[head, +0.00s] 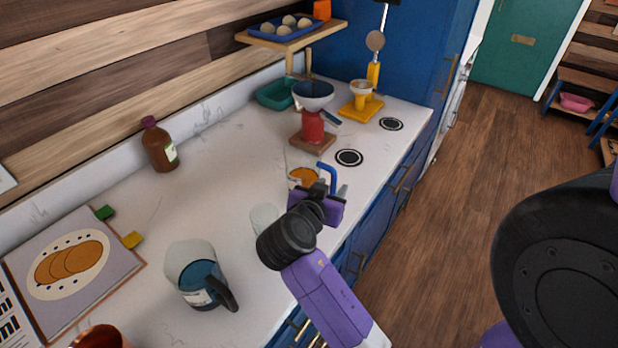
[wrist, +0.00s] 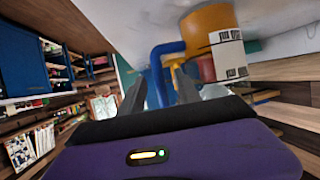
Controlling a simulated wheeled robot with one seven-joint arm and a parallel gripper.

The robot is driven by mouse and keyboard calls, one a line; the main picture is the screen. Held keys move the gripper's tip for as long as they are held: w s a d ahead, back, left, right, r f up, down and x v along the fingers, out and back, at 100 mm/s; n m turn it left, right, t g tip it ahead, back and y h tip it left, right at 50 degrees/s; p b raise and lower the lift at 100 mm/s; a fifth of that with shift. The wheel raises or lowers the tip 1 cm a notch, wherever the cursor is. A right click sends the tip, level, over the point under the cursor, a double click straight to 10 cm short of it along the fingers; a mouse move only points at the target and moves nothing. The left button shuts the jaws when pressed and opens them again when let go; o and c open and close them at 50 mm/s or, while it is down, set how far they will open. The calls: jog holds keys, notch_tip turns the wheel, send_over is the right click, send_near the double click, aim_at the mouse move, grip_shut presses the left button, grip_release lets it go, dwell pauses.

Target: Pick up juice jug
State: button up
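The juice jug (head: 303,175) is a clear jug with orange juice and a blue handle, upright on the white counter near its front edge. In the wrist view the orange jug (wrist: 209,32) shows with a white label, and its blue handle (wrist: 157,68) reaches down between my fingers. My gripper (head: 337,190) is at the handle side of the jug, and part of the jug is hidden behind it. In the wrist view my gripper (wrist: 160,92) has its two fingers apart, one on each side of the handle. I cannot tell whether either finger touches it.
A glass jug (head: 203,282) of blue liquid and a clear glass (head: 264,221) stand nearer on the counter. A red grinder-like item with a bowl (head: 313,95) stands behind the juice jug. A brown bottle (head: 160,146) is by the wall.

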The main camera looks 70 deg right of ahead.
jog(key=x, duration=0.4)
jog(key=shift+d+f+p, duration=0.1)
jog(key=shift+d+p, duration=0.25)
jog(key=shift+d, duration=0.05)
grip_shut()
dwell(1.0)
